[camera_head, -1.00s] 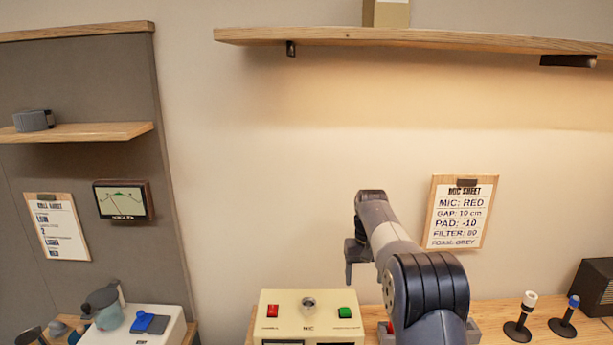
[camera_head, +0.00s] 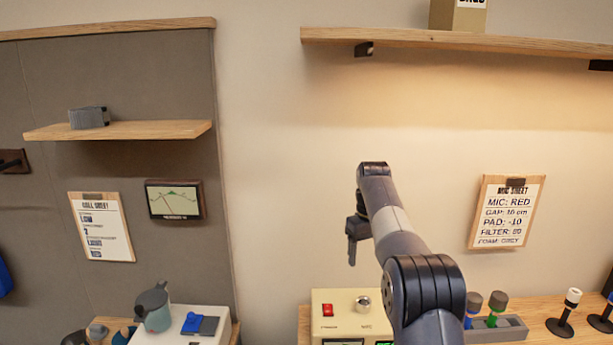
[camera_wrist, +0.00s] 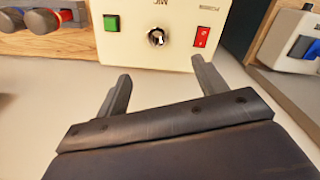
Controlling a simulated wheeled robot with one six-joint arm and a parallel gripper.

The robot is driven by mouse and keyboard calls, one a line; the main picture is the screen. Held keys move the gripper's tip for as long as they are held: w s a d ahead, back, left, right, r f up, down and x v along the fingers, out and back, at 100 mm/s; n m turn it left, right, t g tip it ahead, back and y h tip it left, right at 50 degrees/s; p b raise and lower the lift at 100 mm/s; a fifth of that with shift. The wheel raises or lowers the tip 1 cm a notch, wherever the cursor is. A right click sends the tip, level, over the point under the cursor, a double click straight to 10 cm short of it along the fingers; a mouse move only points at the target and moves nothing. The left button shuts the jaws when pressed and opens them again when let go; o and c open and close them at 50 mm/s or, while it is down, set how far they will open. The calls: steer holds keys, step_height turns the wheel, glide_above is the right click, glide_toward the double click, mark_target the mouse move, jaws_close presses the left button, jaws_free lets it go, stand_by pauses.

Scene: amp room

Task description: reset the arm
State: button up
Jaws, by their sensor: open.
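The fingers look apart from the box.
A wooden bench holds a grey rack (camera_head: 512,328) with coloured-topped pieces and a black-based stand (camera_head: 565,315). A wall shelf (camera_head: 440,40) runs above. The wall between is clear.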

steer(key=f, duration=0.4)
steer(key=shift+d, duration=0.35)
steer(key=shift+r, duration=0.1)
